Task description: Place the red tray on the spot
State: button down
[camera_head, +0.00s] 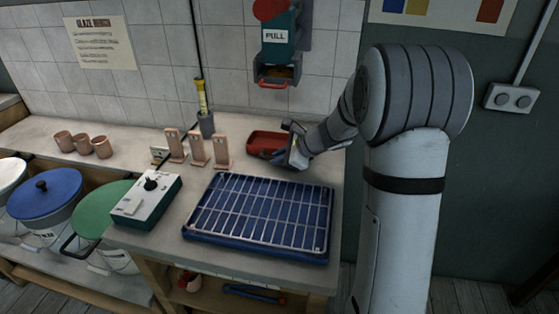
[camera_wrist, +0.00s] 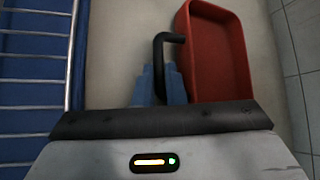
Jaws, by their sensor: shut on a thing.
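The red tray (camera_head: 262,141) is at the back of the counter, below the wall dispenser. In the wrist view the red tray (camera_wrist: 222,60) is on the right, with a black handle (camera_wrist: 158,50) on its left side. My gripper (camera_head: 290,155) is at the tray's right end in the head view. In the wrist view the blue fingers of my gripper (camera_wrist: 160,86) are shut on the black handle. The tray looks level on or just above the counter; I cannot tell which. No marked spot is clearly visible.
A blue tray with a metal rack (camera_head: 262,215) fills the counter front. Wooden stands (camera_head: 198,150) and a control box (camera_head: 147,200) are to the left. A PULL dispenser (camera_head: 277,45) hangs on the wall above the red tray. Cups (camera_head: 84,144) stand far left.

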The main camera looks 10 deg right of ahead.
jog(key=shift+f, duration=0.4)
jog(key=c, duration=1.8)
grip_release()
jog(key=shift+s+d+r, duration=0.1)
jog(key=shift+r, duration=0.05)
